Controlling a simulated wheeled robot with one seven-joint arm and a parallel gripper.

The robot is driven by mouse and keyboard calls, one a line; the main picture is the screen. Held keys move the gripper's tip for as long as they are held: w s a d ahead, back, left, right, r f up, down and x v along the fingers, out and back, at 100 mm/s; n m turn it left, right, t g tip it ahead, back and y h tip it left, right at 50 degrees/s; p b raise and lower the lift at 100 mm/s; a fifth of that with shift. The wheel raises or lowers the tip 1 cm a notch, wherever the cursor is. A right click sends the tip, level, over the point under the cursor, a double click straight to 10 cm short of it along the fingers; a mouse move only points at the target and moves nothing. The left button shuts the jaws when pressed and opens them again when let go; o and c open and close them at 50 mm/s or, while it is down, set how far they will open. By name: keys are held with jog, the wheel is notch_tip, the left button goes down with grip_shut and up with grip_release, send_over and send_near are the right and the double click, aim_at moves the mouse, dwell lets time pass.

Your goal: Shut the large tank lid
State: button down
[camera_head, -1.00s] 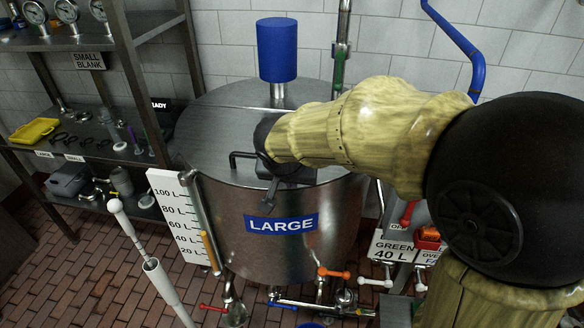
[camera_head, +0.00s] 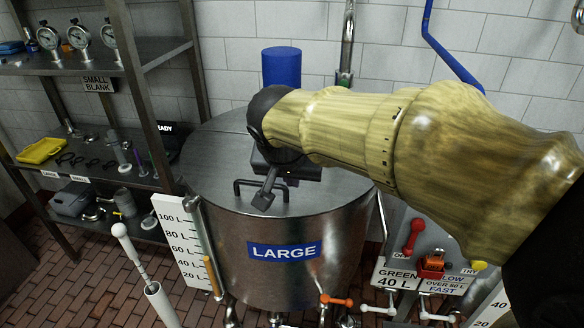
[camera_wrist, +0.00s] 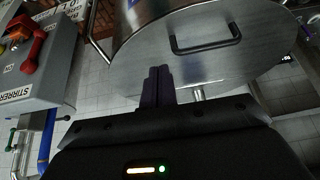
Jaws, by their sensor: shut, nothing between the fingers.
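The large tank (camera_head: 330,255) is a steel drum with a blue LARGE label. Its lid (camera_head: 215,155) lies flat across the top, with no gap visible at the front rim. A dark bar handle (camera_head: 242,184) stands near the lid's front edge, and in the wrist view the handle (camera_wrist: 205,46) is clear of my fingers. My gripper (camera_head: 264,200) is shut and empty above the front of the lid, just right of the handle. In the wrist view its fingers (camera_wrist: 158,76) appear over the lid (camera_wrist: 265,62); contact cannot be told. My arm hides the lid's right side.
A blue cylinder (camera_head: 281,68) stands behind the lid. A shelf rack (camera_head: 150,52) with gauges is at the left. A control panel with a red handle (camera_head: 412,238) is at the right. A white level scale (camera_head: 178,240) stands at the tank's left side.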

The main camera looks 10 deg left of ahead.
jog(key=v, duration=0.3)
jog(key=shift+w+r, duration=0.15)
jog(key=shift+r, duration=0.1)
jog(key=s+d+f+g, duration=0.1)
jog(key=s+d+f, duration=0.3)
jog(key=d+f, duration=0.6)
jog(key=s+d+f+n+g, duration=0.1)
jog(key=s+d+f, duration=0.3)
jog(key=d+f, duration=0.6)
notch_tip(320, 180, down, 3)
jog(key=shift+s+d+f+g, duration=0.2)
jog(key=shift+g, duration=0.5)
